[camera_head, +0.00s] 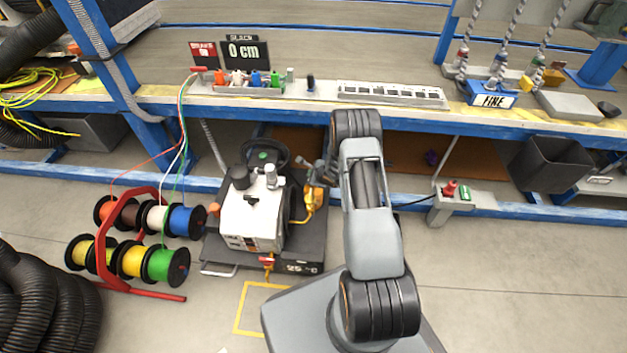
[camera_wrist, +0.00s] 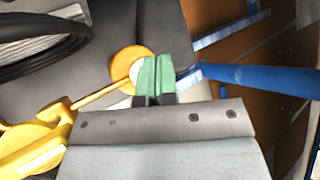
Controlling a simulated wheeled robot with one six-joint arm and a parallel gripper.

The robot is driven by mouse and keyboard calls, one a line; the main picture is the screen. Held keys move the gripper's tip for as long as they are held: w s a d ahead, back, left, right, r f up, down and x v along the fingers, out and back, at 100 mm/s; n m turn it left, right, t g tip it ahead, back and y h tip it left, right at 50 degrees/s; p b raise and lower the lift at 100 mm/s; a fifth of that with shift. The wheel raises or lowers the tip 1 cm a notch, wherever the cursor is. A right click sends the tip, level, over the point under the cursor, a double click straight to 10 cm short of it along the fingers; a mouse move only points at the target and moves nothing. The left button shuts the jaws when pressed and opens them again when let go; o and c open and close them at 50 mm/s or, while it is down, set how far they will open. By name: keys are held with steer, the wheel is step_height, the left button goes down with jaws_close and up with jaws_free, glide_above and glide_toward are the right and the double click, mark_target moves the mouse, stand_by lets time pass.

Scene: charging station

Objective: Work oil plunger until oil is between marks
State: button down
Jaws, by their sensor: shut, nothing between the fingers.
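A white machine (camera_head: 252,212) with a black hand wheel and a small round white knob on top stands on a dark wheeled cart. A yellow part (camera_head: 313,203) is at its right side, close to my wrist. In the wrist view, a yellow rod (camera_wrist: 98,95) runs to an orange round end (camera_wrist: 128,62) with a pale face; I cannot tell for sure whether this is the oil plunger. My gripper (camera_wrist: 155,70) has green fingertips, shut and empty, just right of the orange end and overlapping its edge in view. Contact cannot be told. No oil level or marks can be made out.
A blue-framed workbench (camera_head: 400,115) runs behind the cart, with a "0 cm" display (camera_head: 245,52) on it. Cable spools on a red rack (camera_head: 128,200) stand left. A small pedestal with red and green controls (camera_head: 452,195) is right. In the wrist view, a blue bar (camera_wrist: 260,78) is right of the fingertips.

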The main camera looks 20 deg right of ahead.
steer(key=shift+s+a+f+b, duration=0.15)
steer(key=shift+f+b, duration=0.3)
steer(key=shift+f, duration=1.1)
stand_by(1.3)
steer(key=shift+r, duration=0.15)
steer(key=shift+r+p, duration=1.3)
steer(key=shift+p, duration=0.05)
steer(key=shift+r, duration=0.1)
step_height(320, 180, up, 5)
steer(key=p, duration=0.5)
stand_by(0.5)
